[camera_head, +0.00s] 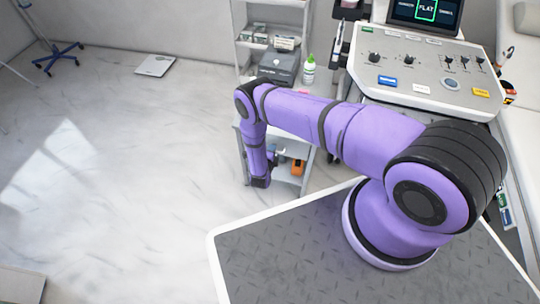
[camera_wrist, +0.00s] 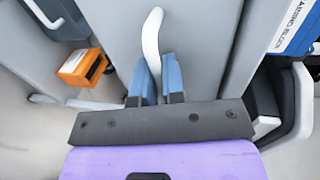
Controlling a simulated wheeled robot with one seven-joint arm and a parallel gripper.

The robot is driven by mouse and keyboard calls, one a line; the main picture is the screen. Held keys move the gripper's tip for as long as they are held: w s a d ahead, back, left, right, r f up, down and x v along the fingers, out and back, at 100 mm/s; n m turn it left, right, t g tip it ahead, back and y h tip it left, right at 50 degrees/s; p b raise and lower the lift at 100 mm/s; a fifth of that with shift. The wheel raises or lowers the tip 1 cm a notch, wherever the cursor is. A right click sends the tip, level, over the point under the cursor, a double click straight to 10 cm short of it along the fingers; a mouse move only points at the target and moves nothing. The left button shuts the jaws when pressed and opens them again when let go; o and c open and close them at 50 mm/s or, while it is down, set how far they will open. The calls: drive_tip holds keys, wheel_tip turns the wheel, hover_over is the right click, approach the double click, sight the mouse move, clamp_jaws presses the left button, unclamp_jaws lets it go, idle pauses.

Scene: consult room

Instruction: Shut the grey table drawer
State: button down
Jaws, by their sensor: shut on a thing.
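In the wrist view, a pale curved handle (camera_wrist: 152,35) stands against a grey panel (camera_wrist: 195,45), which looks like the front of the grey table drawer. My gripper (camera_wrist: 156,80) has its blue fingertips on either side of the handle's lower part and is shut on it. How far the drawer stands open cannot be told. In the head view, my purple arm reaches left and bends down in front of the grey shelved table (camera_head: 244,60). The fingers and the drawer are hidden there.
An orange box (camera_wrist: 82,67) lies left of the handle; an orange item also shows on a low shelf (camera_head: 298,167). A grey box (camera_head: 278,67) and a green-topped bottle (camera_head: 308,69) stand higher up. A control console (camera_head: 430,70) is at right. The left floor is mostly clear.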

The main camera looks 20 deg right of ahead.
drive_tip(key=c, duration=1.2)
unclamp_jaws()
drive_tip(key=shift+w+d, duration=0.15)
drive_tip(key=shift+w, duration=0.1)
drive_tip(key=shift+c, duration=0.2)
drive_tip(key=v, duration=1.1)
